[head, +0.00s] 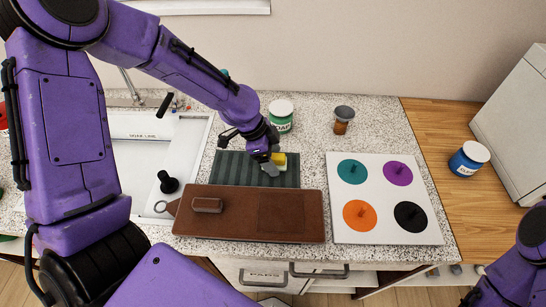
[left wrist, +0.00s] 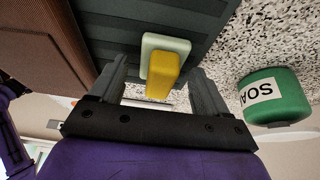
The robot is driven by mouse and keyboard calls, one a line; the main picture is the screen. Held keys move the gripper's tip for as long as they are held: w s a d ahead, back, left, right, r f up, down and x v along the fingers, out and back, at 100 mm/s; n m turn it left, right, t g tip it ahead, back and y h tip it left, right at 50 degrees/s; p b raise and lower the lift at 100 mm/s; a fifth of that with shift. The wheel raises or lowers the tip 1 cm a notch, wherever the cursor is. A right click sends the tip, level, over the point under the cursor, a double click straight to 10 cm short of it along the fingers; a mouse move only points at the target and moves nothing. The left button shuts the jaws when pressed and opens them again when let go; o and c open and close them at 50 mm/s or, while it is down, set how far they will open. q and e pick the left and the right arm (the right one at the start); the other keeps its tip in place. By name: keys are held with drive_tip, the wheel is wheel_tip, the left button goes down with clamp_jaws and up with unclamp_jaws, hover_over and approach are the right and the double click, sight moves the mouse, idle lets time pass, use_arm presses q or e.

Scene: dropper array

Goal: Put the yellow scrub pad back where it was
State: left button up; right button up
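The yellow scrub pad (head: 280,158) has a yellow part and a pale green layer. It is at the right end of the dark ridged mat (head: 228,170). In the left wrist view the pad (left wrist: 165,68) shows between the fingertips, pale layer toward the mat. My left gripper (head: 268,164) is over the mat's right part, beside the pad in the head view. In the left wrist view its fingers (left wrist: 160,82) are apart, with a gap to the pad on the left side. My right gripper is out of view; only part of that arm shows at lower right.
A brown board (head: 240,230) with a brown block (head: 207,205) lies in front of the mat. The green soap jar (head: 281,117) and a small amber bottle (head: 343,122) stand behind. A white board (head: 385,170) with coloured discs is to the right. The sink (head: 190,140) is left.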

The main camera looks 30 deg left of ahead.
use_arm(q)
drive_tip(key=shift+s+r, duration=0.15)
drive_tip(key=shift+s, duration=0.1)
drive_tip(key=shift+a+r, duration=0.15)
drive_tip(key=shift+r, duration=0.15)
drive_tip(key=p+v, duration=0.1)
drive_tip(key=v, duration=1)
drive_tip(key=shift+a+r, duration=0.1)
